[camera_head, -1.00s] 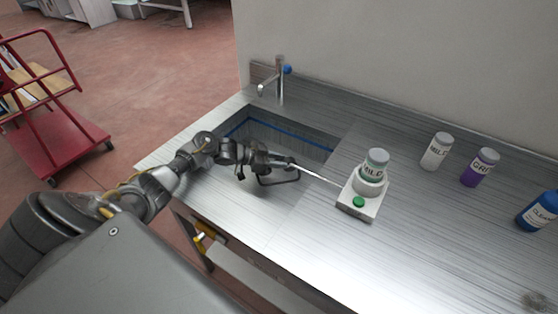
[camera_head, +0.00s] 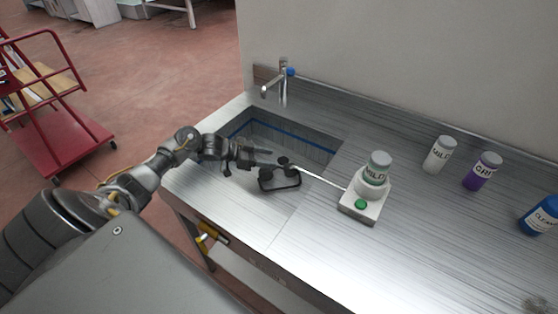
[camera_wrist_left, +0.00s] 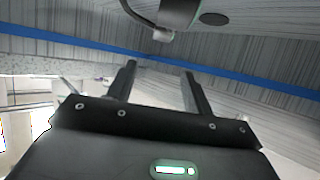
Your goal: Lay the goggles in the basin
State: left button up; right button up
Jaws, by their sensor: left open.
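The goggles are not clearly recognisable there. My right gripper is out of view.
A tap (camera_head: 283,82) stands behind the basin. A white device (camera_head: 362,206) with a green button carries a labelled jar (camera_head: 376,172), right of the basin. A white bottle (camera_head: 439,155), a purple bottle (camera_head: 482,171) and a blue bottle (camera_head: 541,214) stand further right.

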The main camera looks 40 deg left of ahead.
pick_arm(q)
jog(key=v, duration=0.6)
jog(key=shift+s+a, duration=0.1)
dwell(0.3)
